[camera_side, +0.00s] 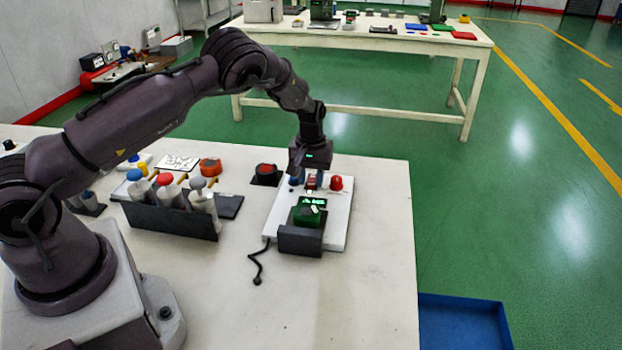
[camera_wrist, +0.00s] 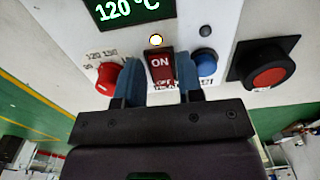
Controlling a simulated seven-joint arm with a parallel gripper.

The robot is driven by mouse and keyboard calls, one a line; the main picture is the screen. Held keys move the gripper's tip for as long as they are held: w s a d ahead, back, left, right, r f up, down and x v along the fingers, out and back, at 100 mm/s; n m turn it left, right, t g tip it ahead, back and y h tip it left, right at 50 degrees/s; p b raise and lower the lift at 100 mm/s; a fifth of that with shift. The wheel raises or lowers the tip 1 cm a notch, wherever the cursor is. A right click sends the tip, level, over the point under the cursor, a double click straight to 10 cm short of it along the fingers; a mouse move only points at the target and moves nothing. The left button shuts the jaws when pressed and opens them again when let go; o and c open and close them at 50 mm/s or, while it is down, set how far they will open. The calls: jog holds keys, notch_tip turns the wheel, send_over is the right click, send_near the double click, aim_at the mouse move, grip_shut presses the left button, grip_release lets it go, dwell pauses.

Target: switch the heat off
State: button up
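A rocker switch (camera_wrist: 160,66) marked ON, dark red in a black frame, is on the white heater panel (camera_wrist: 215,25). Lettering below it is partly hidden. It also shows small under my gripper in the side view (camera_side: 311,183). My gripper (camera_wrist: 160,72) points down over the panel, its two blue fingers apart, one on each side of the switch, nothing held. I cannot tell whether the fingertips touch the switch or panel. The green display (camera_wrist: 122,8) reads 120 °C. A small lamp (camera_wrist: 156,40) above the switch glows pale yellow.
A red knob (camera_wrist: 107,78) and a blue button (camera_wrist: 205,63) flank the switch. A red button on a black base (camera_wrist: 268,76) is beside the panel. A dark rack (camera_side: 170,219) of bottles stands left of it. The table front (camera_side: 350,300) is clear.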

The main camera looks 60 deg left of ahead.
jog(key=shift+f, duration=0.4)
grip_shut()
jog(key=shift+w+a+g+h, duration=0.1)
jog(key=shift+w+g+h, duration=0.1)
jog(key=shift+g+h, duration=0.5)
jog(key=shift+w+a+g+h, duration=0.1)
jog(key=shift+w+g+h, duration=0.05)
jog(key=shift+g+h, duration=0.5)
jog(key=shift+r+h, duration=0.1)
jog(key=shift+h, duration=0.15)
jog(key=shift+g, duration=0.25)
jog(key=shift+r, duration=0.1)
